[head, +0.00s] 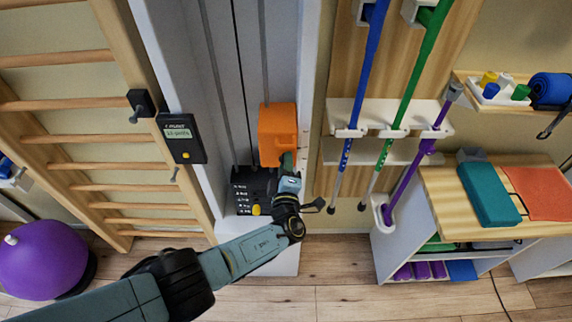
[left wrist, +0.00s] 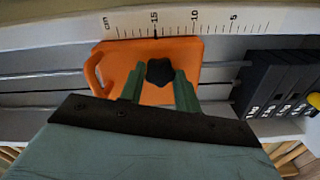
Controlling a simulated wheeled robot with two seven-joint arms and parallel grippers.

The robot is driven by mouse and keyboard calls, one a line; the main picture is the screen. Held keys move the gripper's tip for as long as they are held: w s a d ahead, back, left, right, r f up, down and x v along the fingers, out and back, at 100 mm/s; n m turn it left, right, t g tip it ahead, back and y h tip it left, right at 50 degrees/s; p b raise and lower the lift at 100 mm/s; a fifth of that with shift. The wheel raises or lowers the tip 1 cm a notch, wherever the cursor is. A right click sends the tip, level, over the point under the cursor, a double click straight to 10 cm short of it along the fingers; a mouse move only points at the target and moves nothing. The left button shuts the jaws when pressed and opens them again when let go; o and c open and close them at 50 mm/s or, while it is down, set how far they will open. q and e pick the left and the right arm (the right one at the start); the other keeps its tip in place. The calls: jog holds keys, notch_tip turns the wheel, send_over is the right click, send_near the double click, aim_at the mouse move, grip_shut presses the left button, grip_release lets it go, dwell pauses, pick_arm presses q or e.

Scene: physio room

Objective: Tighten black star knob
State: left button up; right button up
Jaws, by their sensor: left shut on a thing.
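The black star knob (left wrist: 160,72) sits on the face of an orange block (left wrist: 112,60) in the left wrist view. The orange block (head: 278,128) also shows in the head view, on the white upright column above the black weight stack. My left gripper (left wrist: 160,80) has its two green fingers on either side of the knob and is shut on it. In the head view my left gripper (head: 287,165) reaches the lower part of the block, and the arm hides the knob there. My right gripper is in neither view.
A ruler scale (left wrist: 190,22) runs along the column beside the block. The black weight stack (head: 254,190) with a yellow pin is just below. Wall bars and a purple ball (head: 42,258) stand left; hanging poles and a wooden-topped shelf (head: 440,200) stand right.

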pick_arm(q)
jog(key=shift+m, duration=0.3)
jog(key=o, duration=1)
jog(key=shift+c, duration=0.2)
jog(key=shift+s, duration=0.1)
jog(key=s, duration=1.3)
jog(key=shift+s, duration=0.1)
